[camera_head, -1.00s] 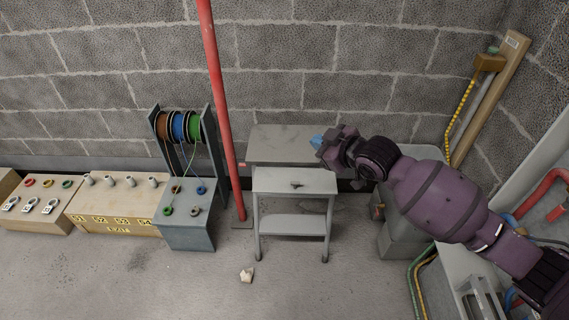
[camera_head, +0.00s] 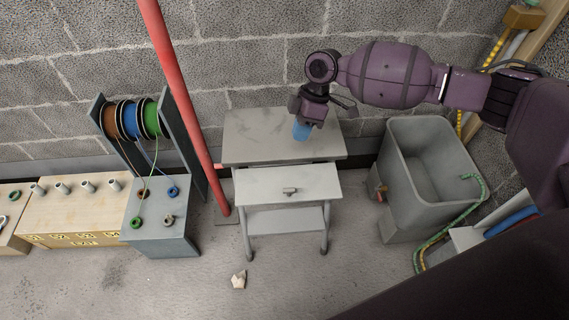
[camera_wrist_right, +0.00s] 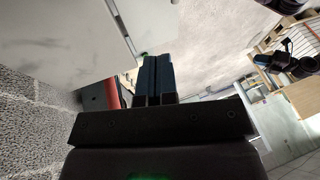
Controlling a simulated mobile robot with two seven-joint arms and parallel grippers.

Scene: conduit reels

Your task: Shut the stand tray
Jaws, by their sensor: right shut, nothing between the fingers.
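The stand (camera_head: 240,150) is a grey metal table against the block wall, with a flat top and a lower shelf. Its tray (camera_head: 262,187) sticks out from the front below the top, clearly open, with a small dark handle (camera_head: 290,191) on it. My right gripper (camera_head: 302,131) is shut and empty, its blue fingertips pointing down over the right part of the stand's top, behind the tray. I cannot tell whether they touch the top. The shut fingers (camera_wrist_right: 153,80) also show in the right wrist view.
A red pole (camera_head: 182,100) rises just left of the stand. Further left are a reel rack (camera_head: 163,228) and a wooden box (camera_head: 80,212). A grey tub (camera_head: 405,205) with a hose stands at the right. A pale scrap (camera_head: 239,279) lies on otherwise clear floor in front.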

